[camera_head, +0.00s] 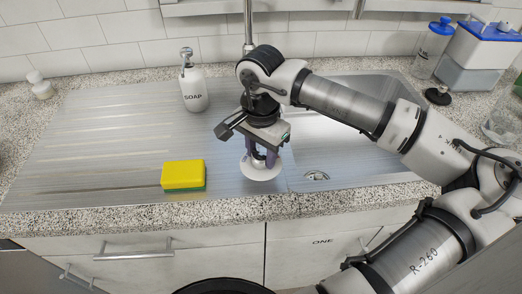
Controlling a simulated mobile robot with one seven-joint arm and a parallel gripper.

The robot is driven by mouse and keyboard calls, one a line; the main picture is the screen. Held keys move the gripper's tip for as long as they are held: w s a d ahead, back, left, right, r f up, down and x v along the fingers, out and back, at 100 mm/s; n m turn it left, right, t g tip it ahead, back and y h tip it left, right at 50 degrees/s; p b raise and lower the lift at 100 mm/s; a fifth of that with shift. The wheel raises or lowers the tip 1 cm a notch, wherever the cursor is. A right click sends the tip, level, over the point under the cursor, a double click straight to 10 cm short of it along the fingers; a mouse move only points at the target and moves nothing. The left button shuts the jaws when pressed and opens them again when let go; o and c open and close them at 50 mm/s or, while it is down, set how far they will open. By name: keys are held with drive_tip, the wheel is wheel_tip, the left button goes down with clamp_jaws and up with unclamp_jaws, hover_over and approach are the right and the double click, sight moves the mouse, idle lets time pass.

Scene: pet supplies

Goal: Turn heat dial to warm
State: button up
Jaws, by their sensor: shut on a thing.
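My gripper (262,158) points down over the metal drainboard, near the front edge of the counter. It is shut on a white round thing (261,174) with a flared lower edge. The fingers and wrist hide most of its upper part. I cannot tell whether this white thing is a heat dial, and no warm mark is readable. No other heat dial shows in this view.
A yellow and green sponge (183,175) lies left of my gripper. A white soap bottle (193,88) stands behind it. The sink basin (350,160) is to the right, partly under my arm. Blue-lidded containers (478,52) stand at the back right.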

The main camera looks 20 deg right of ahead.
drive_tip(key=shift+f+b, duration=0.1)
drive_tip(key=shift+b, duration=0.3)
drive_tip(key=shift+f+m+b, duration=0.15)
drive_tip(key=shift+m+b, duration=0.85)
drive_tip(key=shift+b, duration=0.25)
drive_tip(key=m+b, duration=0.3)
drive_tip(key=b, duration=0.1)
drive_tip(key=shift+m, duration=0.3)
drive_tip(key=m+b, duration=0.2)
drive_tip(key=m, duration=0.1)
drive_tip(key=shift+b, duration=0.3)
drive_tip(key=shift+r+m+b, duration=0.25)
drive_tip(key=shift+m+b, duration=0.55)
drive_tip(key=shift+m, duration=0.8)
drive_tip(key=o, duration=1)
drive_tip(key=shift+c, duration=0.2)
drive_tip(key=shift+r, duration=0.15)
